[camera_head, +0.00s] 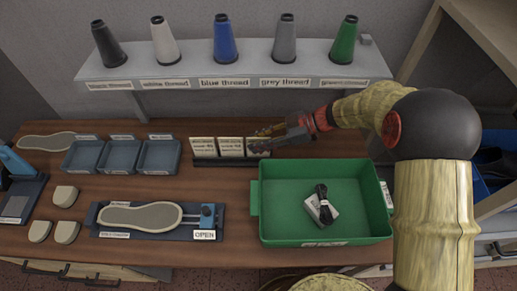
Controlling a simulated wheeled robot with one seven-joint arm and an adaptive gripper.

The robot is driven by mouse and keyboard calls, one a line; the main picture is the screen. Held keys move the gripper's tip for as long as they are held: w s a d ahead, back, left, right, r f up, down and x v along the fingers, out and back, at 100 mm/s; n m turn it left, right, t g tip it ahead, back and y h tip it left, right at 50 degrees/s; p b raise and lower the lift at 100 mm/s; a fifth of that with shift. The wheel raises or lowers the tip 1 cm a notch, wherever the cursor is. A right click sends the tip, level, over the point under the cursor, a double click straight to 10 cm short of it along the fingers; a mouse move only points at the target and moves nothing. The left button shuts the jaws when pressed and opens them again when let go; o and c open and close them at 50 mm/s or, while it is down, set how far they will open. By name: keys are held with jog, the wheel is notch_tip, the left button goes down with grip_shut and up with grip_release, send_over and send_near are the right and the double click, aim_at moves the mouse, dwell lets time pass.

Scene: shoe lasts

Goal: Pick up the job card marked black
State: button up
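Three pale job cards stand upright side by side in a dark holder (215,161) at the middle of the bench: a left card (202,147), a middle card (231,147) and a right card (257,151). Their print is too small to read, so I cannot tell which is marked black. My gripper (264,138) reaches in from the right, with its fingertips at the right card and overlapping its upper part. I cannot tell whether the fingers touch the card or are closed on it.
A green crate (255,198) holding a small white item with a black cord (322,207) stands right of centre. Blue-grey trays (120,155) and a shoe-last board (150,232) lie left. A thread shelf (235,72) with several cones runs behind.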

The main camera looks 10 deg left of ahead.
jog(key=shift+c, duration=0.6)
grip_shut()
jog(key=shift+r, duration=0.1)
